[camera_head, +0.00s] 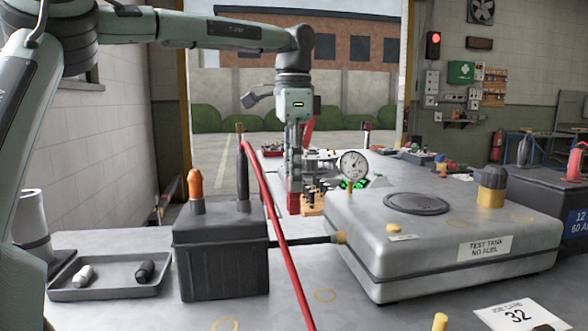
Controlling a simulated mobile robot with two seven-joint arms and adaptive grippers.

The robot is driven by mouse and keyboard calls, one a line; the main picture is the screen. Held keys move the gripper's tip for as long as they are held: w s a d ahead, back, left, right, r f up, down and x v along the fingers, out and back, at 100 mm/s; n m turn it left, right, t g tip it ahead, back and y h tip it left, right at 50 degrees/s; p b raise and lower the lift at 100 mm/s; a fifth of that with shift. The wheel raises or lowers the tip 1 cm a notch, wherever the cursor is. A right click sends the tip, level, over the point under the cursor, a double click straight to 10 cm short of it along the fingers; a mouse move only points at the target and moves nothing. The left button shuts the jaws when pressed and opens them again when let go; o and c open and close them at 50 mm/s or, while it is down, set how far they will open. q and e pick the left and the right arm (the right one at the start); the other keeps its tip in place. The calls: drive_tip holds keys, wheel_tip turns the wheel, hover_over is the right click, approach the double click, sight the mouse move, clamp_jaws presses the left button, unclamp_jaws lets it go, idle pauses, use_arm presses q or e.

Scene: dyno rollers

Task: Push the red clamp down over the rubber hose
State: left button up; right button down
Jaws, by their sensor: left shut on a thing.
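My left gripper (293,185) hangs down from above, near the middle of the camera_head view. It is shut on a red piece, which I take to be the red clamp (293,203); its shape is mostly hidden by the fingers. A black rubber hose (303,241) runs between the dark box (220,258) and a yellow fitting (340,237) on the test tank (455,235). In the picture the red piece shows above the hose, apart from it. Their distance in depth is hard to tell. My right gripper is not in view.
A long red cable (272,222) slants across in front of the hose. A gauge (353,164) and small wooden parts (313,204) stand by the tank. A grey tray (110,277) lies at the left. A job card (520,315) lies front right. The front middle bench is mostly clear.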

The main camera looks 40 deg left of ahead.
sight(294, 210)
use_arm(q)
drive_tip(key=shift+f, duration=2.35)
drive_tip(key=shift+f+b, duration=0.15)
drive_tip(key=shift+b, duration=0.2)
drive_tip(key=shift+f, duration=0.2)
drive_tip(key=shift+f+b, duration=0.5)
drive_tip(key=shift+b, duration=0.05)
drive_tip(key=shift+f+b, duration=0.3)
drive_tip(key=shift+f, duration=0.1)
drive_tip(key=shift+f+b, duration=0.35)
drive_tip(key=shift+f, duration=0.25)
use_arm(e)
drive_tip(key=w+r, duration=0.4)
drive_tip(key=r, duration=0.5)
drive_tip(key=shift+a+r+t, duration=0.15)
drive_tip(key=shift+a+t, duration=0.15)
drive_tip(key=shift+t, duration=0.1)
